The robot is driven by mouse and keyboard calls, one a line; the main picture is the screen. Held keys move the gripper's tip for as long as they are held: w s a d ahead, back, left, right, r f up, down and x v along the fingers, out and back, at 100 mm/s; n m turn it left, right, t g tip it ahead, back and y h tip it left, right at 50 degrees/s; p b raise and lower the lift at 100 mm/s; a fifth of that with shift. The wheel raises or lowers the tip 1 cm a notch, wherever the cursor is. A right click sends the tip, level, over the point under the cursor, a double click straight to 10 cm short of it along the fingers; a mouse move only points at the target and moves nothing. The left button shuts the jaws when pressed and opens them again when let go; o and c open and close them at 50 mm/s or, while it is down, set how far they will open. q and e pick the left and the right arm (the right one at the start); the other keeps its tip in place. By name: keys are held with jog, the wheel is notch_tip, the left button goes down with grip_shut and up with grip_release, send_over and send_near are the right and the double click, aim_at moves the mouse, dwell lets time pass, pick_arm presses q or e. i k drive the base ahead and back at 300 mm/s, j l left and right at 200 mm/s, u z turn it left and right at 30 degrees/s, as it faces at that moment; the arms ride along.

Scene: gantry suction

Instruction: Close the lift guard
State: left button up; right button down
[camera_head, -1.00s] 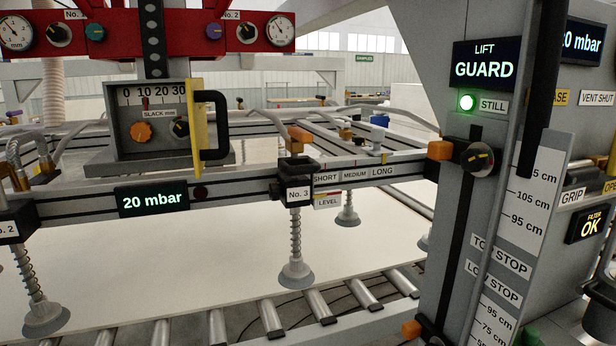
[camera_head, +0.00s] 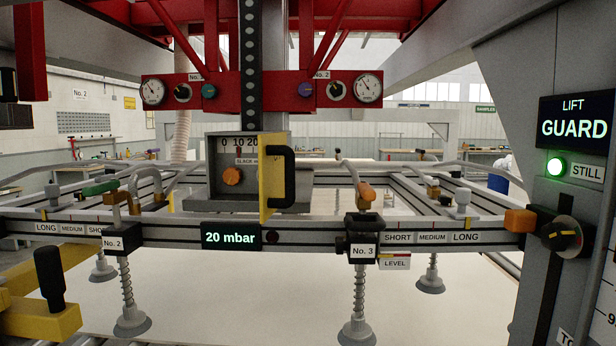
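The lift guard looks to be the yellow panel (camera_head: 266,200) with a black bar handle (camera_head: 284,177), at the right side of the grey slack box (camera_head: 222,192). The panel stands out from the box, seen at a slant, so it appears open. The box's scale and orange knob (camera_head: 232,176) show, while the panel hides the right part of the face. The lift display (camera_head: 573,122) reads GUARD, and a green lamp (camera_head: 557,167) beside the STILL label is lit. Neither gripper is in view.
Below the box runs a grey beam (camera_head: 320,232) with a 20 mbar display (camera_head: 231,237) and suction cups, No. 2 (camera_head: 132,320) and No. 3 (camera_head: 357,332), over a pale sheet (camera_head: 240,300). A yellow part with a black grip (camera_head: 49,278) stands at lower left. A grey column is at right.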

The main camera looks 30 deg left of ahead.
aim_at(276, 160)
jog(key=l+u, duration=0.45)
jog(key=i+l+u, duration=0.1)
jog(key=l+u, duration=0.15)
jog(key=u, duration=0.85)
